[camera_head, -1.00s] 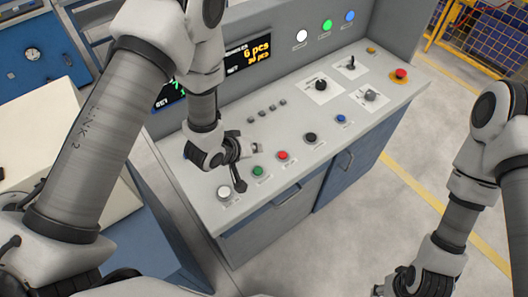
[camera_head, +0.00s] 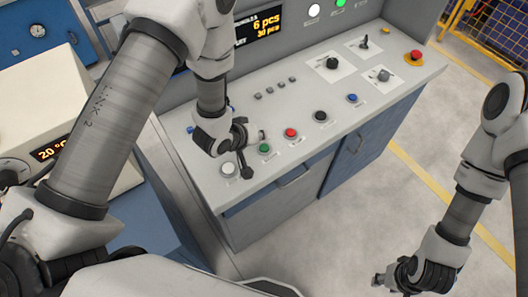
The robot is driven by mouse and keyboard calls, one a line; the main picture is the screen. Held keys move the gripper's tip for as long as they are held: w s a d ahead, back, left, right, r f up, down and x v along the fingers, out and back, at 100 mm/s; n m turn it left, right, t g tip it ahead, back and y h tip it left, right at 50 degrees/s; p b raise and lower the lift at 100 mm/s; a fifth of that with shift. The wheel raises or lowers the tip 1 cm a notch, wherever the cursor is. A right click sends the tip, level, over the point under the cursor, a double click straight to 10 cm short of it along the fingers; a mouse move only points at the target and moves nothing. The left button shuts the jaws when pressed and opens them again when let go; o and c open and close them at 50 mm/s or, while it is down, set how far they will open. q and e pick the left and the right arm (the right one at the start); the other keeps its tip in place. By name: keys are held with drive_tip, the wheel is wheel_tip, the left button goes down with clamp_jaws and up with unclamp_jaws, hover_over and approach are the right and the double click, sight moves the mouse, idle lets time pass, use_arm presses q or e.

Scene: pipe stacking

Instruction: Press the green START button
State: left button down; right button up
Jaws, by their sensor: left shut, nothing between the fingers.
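The green button (camera_head: 265,149) is on the grey control console (camera_head: 300,165), between a white button (camera_head: 228,168) on its left and a red button (camera_head: 291,133) on its right.
A black button (camera_head: 320,116), a blue button (camera_head: 352,98), knobs and a red emergency stop (camera_head: 416,55) continue along the console to the right. A display (camera_head: 258,28) stands behind. The floor between console and right arm is clear.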

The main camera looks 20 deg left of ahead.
sight(262, 148)
use_arm(q)
drive_tip(key=shift+f+b, duration=0.3)
drive_tip(key=shift+f, duration=0.65)
drive_tip(key=shift+w+f, duration=0.25)
drive_tip(key=shift+f, duration=0.2)
use_arm(e)
drive_tip(key=shift+w+f, duration=0.2)
drive_tip(key=shift+f, duration=0.7)
use_arm(q)
drive_tip(key=shift+s+r, duration=0.15)
drive_tip(key=shift+s, duration=0.05)
use_arm(e)
drive_tip(key=shift+s, duration=0.15)
use_arm(q)
drive_tip(key=shift+w, duration=0.15)
drive_tip(key=shift+f+b, duration=0.4)
drive_tip(key=shift+f, duration=0.1)
use_arm(e)
drive_tip(key=shift+f, duration=0.25)
